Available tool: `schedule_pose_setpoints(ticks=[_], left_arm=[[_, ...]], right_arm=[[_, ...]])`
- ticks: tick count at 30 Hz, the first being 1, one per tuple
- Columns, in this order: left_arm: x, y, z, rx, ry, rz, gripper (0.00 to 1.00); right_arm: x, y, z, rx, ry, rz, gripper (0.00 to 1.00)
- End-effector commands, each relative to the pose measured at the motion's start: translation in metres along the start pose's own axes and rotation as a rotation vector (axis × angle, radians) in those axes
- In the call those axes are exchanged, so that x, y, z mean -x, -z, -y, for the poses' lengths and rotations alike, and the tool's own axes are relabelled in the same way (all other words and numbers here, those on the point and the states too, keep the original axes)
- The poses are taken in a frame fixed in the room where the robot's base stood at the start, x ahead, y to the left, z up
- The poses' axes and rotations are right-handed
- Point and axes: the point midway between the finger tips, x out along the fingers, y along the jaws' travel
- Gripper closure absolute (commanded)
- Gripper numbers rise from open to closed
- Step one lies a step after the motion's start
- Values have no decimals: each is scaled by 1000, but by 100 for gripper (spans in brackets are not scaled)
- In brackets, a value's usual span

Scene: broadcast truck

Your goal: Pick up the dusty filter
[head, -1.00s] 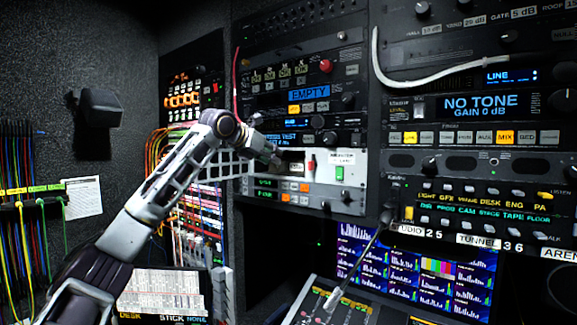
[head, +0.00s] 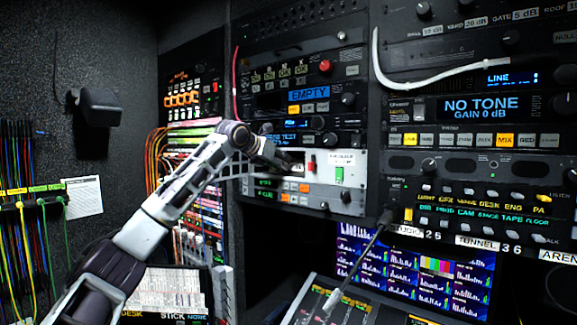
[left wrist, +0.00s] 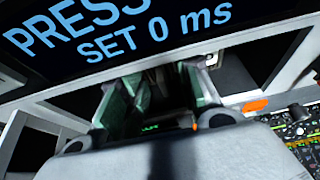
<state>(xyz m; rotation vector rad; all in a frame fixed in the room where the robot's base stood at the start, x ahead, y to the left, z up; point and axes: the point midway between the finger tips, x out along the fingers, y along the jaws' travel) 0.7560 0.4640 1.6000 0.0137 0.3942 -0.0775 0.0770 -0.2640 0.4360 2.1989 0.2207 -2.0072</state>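I cannot make out the dusty filter for certain in either view. My left gripper (head: 284,162) is at the white-faced rack unit (head: 346,160), just left of its red switch and green button. In the head view, its fingers are small and dark against the unit. In the left wrist view, two grey-green finger shapes (left wrist: 160,98) stand apart with a dark gap between them. I see nothing clearly held there. A display reading "PRESS" and "SET 0 ms" (left wrist: 125,25) is close above them. My right gripper is out of view.
Rack units with knobs and buttons surround the reach, including one with an "EMPTY" display (head: 309,94). A white cable (head: 440,82) hangs at the right rack. Patch cables (head: 25,250) hang at the far left.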

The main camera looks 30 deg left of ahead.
Motion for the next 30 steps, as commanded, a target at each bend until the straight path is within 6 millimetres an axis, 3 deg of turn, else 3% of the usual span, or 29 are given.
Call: schedule_pose_setpoints(ticks=[17,25,30], left_arm=[[-6,0,0,-1,-1,1,67],[-6,0,0,-1,-1,1,100],[-6,0,0,-1,-1,2,100]], right_arm=[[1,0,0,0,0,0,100],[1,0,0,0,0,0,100],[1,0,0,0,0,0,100]])
